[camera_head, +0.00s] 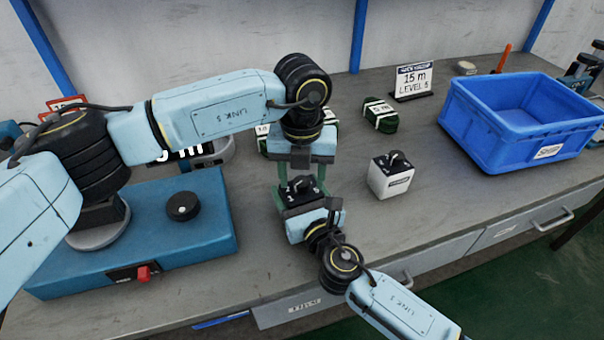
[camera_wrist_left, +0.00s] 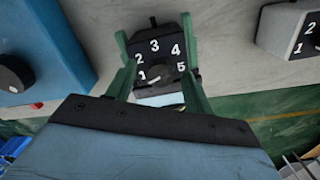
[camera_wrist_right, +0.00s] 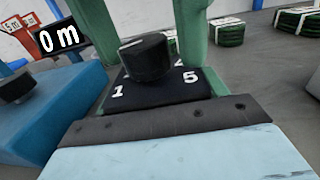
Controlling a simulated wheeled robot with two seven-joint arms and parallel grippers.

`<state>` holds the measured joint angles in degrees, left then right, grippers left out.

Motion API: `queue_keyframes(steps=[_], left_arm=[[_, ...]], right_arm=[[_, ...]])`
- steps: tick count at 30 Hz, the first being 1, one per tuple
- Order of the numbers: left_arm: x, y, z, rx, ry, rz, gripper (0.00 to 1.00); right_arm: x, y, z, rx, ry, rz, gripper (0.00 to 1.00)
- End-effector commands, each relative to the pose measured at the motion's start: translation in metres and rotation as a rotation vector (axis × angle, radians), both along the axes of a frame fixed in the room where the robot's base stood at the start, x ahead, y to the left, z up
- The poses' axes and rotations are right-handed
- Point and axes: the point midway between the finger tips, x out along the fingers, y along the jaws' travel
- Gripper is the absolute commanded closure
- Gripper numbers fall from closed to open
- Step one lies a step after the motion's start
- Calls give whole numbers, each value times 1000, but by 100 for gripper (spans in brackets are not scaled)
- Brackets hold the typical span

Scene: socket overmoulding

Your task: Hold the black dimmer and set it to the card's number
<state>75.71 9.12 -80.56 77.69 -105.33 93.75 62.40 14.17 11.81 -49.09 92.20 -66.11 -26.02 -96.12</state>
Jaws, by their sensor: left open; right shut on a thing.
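The black dimmer (camera_head: 301,190) has a dial numbered 1 to 5 and a round black knob (camera_wrist_left: 158,76). My right gripper (camera_head: 312,212) is shut on the dimmer and holds it above the bench front, dial facing up. My left gripper (camera_head: 300,180) points down over it, open, its green fingers either side of the knob and apart from it. The dial also shows in the right wrist view (camera_wrist_right: 160,92). I cannot tell which number the knob points to. The card (camera_head: 413,80) at the back reads 15 m, LEVEL 5.
A white dimmer (camera_head: 391,178) stands on the bench to the right. A blue bin (camera_head: 520,135) is at the right. A blue machine (camera_head: 140,235) with a black knob and red switch is at the left, its display (camera_wrist_right: 58,40) reading 0 m. Green coils (camera_head: 380,115) lie behind.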

Motion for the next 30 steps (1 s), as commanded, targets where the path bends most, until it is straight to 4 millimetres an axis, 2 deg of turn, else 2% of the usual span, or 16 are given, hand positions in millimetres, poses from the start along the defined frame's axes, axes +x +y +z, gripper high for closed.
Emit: queue_keyframes(steps=[5,15,23,30], left_arm=[[0,0,0,0,0,0,48],[0,0,0,0,0,0,92],[0,0,1,0,0,-24,93],[0,0,1,1,-1,-140,93]], right_arm=[[0,0,0,0,1,0,54],[0,0,0,0,1,0,54],[0,0,0,0,1,0,54],[0,0,0,0,1,0,54]])
